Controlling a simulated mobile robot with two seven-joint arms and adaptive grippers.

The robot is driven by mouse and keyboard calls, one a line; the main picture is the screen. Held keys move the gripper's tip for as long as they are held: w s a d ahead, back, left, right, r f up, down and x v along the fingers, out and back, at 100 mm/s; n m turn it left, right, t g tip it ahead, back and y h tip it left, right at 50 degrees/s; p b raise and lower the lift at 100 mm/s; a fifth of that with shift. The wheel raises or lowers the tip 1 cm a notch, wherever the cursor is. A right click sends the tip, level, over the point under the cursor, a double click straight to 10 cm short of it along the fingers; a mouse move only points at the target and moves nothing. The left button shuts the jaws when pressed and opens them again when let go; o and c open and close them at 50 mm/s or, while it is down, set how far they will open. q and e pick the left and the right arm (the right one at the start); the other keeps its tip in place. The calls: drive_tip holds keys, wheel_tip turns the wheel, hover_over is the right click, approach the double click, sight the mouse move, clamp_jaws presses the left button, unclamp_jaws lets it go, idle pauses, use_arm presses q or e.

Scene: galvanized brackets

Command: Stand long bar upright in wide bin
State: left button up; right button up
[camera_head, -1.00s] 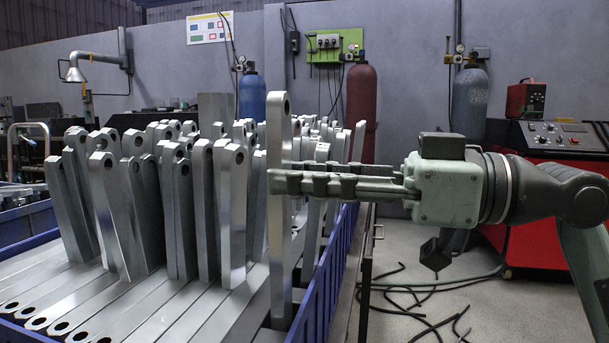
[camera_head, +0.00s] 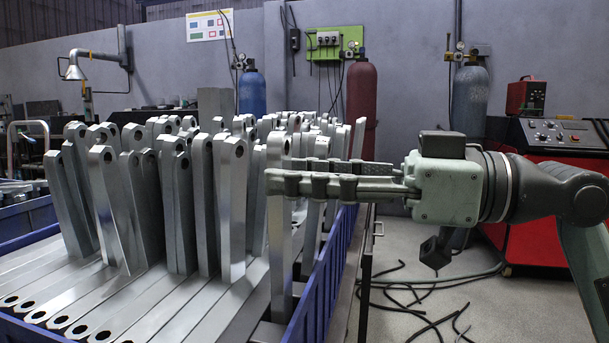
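A long grey metal bar (camera_head: 280,255) with a rounded top and a hole stands nearly upright at the right side of the blue bin (camera_head: 327,272), close to its right wall. Its top appears to lean away from me. My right gripper (camera_head: 279,176) reaches in from the right, its fingers level near the bar's upper part. The near finger crosses in front of the bar; the fingers look spread a little and no longer clamped. The bar's foot is low in the bin, and its exact contact is hard to see. My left gripper is out of view.
Several similar bars (camera_head: 232,205) stand crowded upright left of and behind this one. Several flat bars (camera_head: 110,305) lie side by side at the front left. A red machine (camera_head: 560,175) and gas cylinders (camera_head: 361,110) stand behind.

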drive_tip(key=shift+o, duration=0.3)
drive_tip(key=shift+f, duration=0.1)
drive_tip(key=v, duration=1.2)
idle(0.3)
